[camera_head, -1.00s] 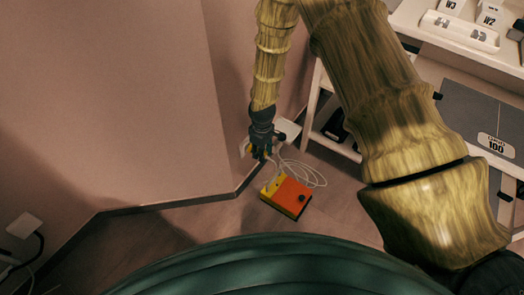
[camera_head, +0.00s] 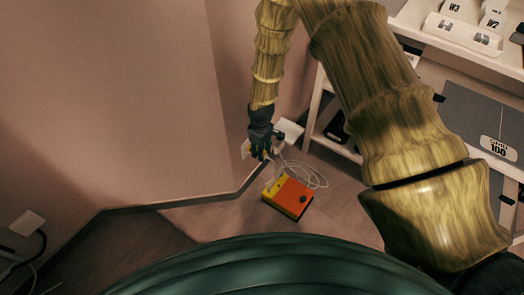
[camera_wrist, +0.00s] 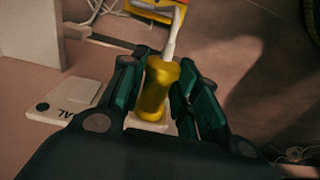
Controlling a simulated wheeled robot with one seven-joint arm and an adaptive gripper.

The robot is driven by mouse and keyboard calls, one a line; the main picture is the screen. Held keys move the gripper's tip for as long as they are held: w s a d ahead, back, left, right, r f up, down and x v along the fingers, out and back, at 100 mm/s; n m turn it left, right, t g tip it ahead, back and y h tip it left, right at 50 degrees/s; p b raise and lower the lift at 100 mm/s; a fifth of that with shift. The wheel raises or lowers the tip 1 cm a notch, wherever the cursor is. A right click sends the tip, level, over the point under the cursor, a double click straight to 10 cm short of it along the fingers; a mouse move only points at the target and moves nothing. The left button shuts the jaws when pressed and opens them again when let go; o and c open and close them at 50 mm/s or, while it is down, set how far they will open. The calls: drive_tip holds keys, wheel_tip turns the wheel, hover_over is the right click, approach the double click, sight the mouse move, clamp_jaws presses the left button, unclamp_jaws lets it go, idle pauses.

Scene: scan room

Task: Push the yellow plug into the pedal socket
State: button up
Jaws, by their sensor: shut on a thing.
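My gripper (camera_head: 262,150) is low by the wall in the head view. In the wrist view my gripper (camera_wrist: 156,76) is shut on the yellow plug (camera_wrist: 158,88), with a finger on each side. A white cable (camera_wrist: 173,35) leaves the plug towards the top. A white wall plate (camera_wrist: 62,98) with lettering ending in "AL" shows left of the plug. A pale part shows just beyond the plug's lower end; the gripper hides whether the plug touches or enters a socket there. The orange and yellow pedal box (camera_head: 288,197) lies on the floor, right of and below the gripper.
Loose white cable (camera_head: 308,174) lies on the floor beside the pedal box. A white shelf unit (camera_head: 309,110) stands right of the gripper. Another wall outlet (camera_head: 27,222) with a dark plug is at far left. The wall is close behind the gripper.

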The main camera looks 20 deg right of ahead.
drive_tip(key=shift+w, duration=0.1)
drive_tip(key=o, duration=1.2)
wheel_tip(320, 180, up, 12)
